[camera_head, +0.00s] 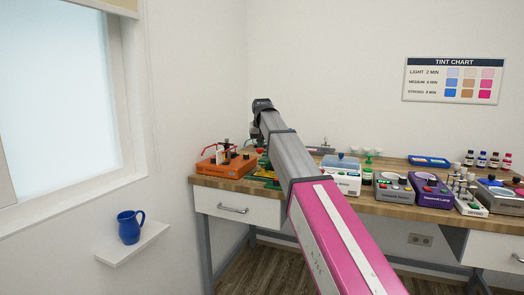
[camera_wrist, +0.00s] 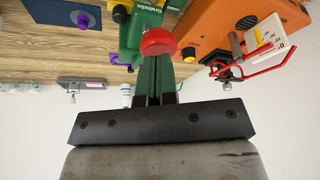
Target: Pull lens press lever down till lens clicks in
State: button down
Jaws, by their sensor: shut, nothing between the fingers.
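A green machine (camera_wrist: 140,25) with a lettered front, likely the lens press, is at the top of the wrist view. A round red knob (camera_wrist: 158,42), which looks like its lever end, is in front of it. My gripper (camera_wrist: 156,65) is shut and empty, its fingers pointing toward the knob. The fingertips look right at the knob, but I cannot tell whether they touch it. In the head view my arm hides the gripper and most of the machine; a green part (camera_head: 265,175) shows on the bench. No lens can be made out.
An orange device (camera_head: 225,167) stands close left of the green machine; its red wire and white scale (camera_wrist: 265,38) show in the wrist view. The wooden bench (camera_head: 225,185) holds a white device (camera_head: 342,178) and several others to the right. A blue mug (camera_head: 130,227) is on a wall shelf.

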jog(key=shift+r, duration=2.3)
